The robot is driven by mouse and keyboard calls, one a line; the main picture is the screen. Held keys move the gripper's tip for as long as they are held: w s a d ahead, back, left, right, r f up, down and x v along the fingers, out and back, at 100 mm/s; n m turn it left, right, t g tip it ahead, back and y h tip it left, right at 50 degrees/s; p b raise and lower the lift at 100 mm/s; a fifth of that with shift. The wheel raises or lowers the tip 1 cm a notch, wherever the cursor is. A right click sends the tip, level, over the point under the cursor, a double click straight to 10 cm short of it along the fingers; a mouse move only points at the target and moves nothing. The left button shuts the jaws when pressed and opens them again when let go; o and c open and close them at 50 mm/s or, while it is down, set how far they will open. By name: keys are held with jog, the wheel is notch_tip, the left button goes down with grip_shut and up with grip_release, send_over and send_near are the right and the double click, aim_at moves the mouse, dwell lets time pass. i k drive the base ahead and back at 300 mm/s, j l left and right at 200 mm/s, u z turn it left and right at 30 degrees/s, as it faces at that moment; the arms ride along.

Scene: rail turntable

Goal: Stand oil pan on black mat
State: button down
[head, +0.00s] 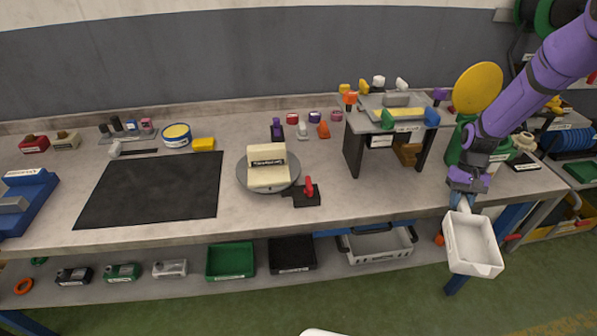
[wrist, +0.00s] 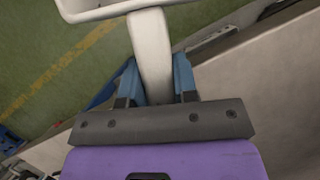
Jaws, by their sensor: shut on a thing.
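The oil pan (head: 473,245) is a white, open, rectangular pan with a handle, seen at the right in the head view. My gripper (head: 462,200) is shut on its handle; in the wrist view the blue fingers sit on both sides of the white handle (wrist: 152,55). The pan hangs tilted in front of the bench's front edge, over the floor, touching nothing else that I can see. Only its rim shows at the top of the wrist view. The black mat (head: 150,190) lies flat and bare on the bench at the left.
A turntable (head: 243,176) with a cream block (head: 267,178) and a black base with a red lever (head: 309,188) stand between mat and pan. A dark-legged stand (head: 355,150) holds a tray. A yellow-topped tin (head: 177,136) and yellow block (head: 203,144) sit behind the mat.

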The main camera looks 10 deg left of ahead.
aim_at(147, 185)
jog(key=k+l+u, duration=0.1)
jog(key=l+u, duration=0.2)
jog(key=k+l+u, duration=0.15)
jog(key=u, duration=0.2)
jog(key=i+u, duration=0.15)
jog(key=u, duration=0.75)
jog(key=k+l, duration=0.05)
